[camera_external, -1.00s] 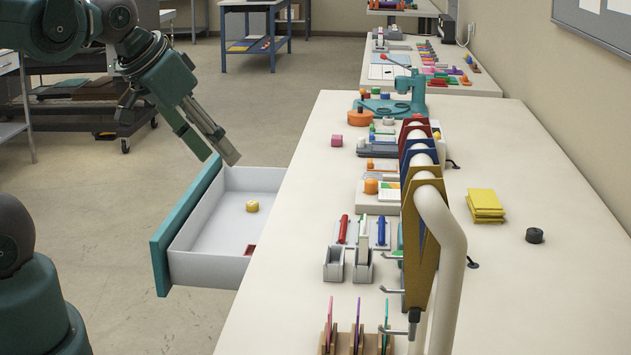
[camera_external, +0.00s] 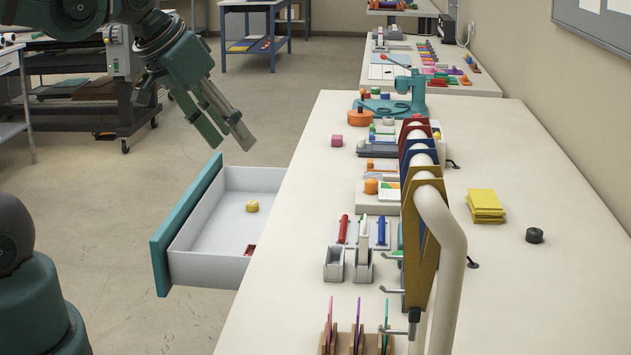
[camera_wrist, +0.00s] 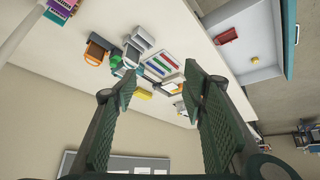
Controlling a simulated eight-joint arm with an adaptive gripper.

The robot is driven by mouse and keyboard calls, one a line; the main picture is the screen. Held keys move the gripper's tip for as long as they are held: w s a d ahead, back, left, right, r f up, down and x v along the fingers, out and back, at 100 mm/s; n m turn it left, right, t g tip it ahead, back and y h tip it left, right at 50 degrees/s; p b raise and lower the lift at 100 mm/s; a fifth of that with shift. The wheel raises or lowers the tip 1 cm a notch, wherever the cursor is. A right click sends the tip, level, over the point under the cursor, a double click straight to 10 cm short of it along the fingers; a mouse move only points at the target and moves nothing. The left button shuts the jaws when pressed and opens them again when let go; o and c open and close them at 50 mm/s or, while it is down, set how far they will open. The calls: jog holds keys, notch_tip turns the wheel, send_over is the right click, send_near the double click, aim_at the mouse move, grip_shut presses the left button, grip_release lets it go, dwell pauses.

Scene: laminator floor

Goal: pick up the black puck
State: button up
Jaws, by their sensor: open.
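The black puck (camera_external: 534,235) lies on the right part of the white worktop (camera_external: 330,285) in the external view, to the right of a stack of yellow pads. My gripper (camera_external: 231,140) is open and empty, in the air above the back of the open drawer, left of the worktop. The puck is far to its right, beyond the rack of coloured panels. In the wrist view my gripper (camera_wrist: 165,85) shows its two fingers wide apart with nothing between them. I cannot make out the puck in the wrist view.
The open drawer (camera_external: 203,251) holds a yellow round piece (camera_external: 252,206) and a small red item. A rack of coloured panels (camera_external: 428,240) with a white pipe stands mid-worktop. Yellow pads (camera_external: 485,203) lie near the puck. The worktop's right side is mostly clear.

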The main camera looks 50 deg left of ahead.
jog(key=w+d+r+n+g+p, duration=0.1)
jog(key=w+d+r+n, duration=0.15)
jog(key=w, duration=0.65)
jog(key=w+d+r+n+g, duration=0.1)
jog(key=w+d+r, duration=0.15)
jog(key=w, duration=0.65)
jog(key=w+d+r+n+p, duration=0.1)
jog(key=w+d+r+n, duration=0.15)
jog(key=w, duration=0.55)
jog(key=n+g+p, duration=0.2)
jog(key=n+g, duration=0.3)
jog(key=n, duration=0.5)
send_over(534, 231)
jog(key=shift+s+f, duration=0.15)
jog(key=shift+f, duration=13.9)
jog(key=shift+f, duration=1.3)
